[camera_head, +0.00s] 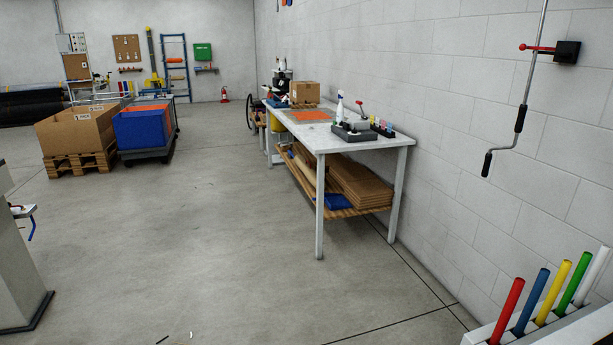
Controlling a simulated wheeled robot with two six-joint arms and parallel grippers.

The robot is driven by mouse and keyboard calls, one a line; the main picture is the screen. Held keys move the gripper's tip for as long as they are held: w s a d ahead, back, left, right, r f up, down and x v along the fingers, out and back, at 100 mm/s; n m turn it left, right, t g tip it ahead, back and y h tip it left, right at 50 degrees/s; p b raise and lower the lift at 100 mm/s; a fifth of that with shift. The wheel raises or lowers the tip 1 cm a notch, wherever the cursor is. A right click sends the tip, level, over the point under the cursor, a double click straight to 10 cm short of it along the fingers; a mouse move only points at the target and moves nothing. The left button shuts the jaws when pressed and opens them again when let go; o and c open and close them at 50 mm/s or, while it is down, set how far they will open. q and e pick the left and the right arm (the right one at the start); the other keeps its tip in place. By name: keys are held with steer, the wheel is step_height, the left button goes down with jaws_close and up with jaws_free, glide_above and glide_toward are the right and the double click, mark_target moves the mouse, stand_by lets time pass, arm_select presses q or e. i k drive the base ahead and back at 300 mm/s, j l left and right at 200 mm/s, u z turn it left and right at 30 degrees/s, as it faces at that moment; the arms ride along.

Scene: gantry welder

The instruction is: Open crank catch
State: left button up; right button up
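The crank (520,119) is a thin metal rod with black grips that hangs along the white block wall at the upper right. The catch (566,52) is a black block on the wall with a red-tipped lever (538,48) that reaches left across the rod. The lever lies about level and the rod is beside the block. I cannot tell whether the catch is latched. Neither of my grippers shows in the head view.
A white workbench (352,147) with bottles and boxes stands along the wall. A rack of coloured handles (553,292) is at the lower right. A cardboard box on a pallet (77,133) and a blue bin (142,130) stand at left. The middle floor is clear.

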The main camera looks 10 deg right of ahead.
mark_target(523, 47)
steer(key=i+l+z, duration=0.1)
steer(key=i+z, duration=0.55)
steer(key=z, duration=0.15)
steer(key=i+j+z, duration=0.15)
steer(key=i+z, duration=0.2)
steer(key=i+j+z, duration=0.2)
steer(key=z, duration=0.2)
steer(key=i, duration=0.05)
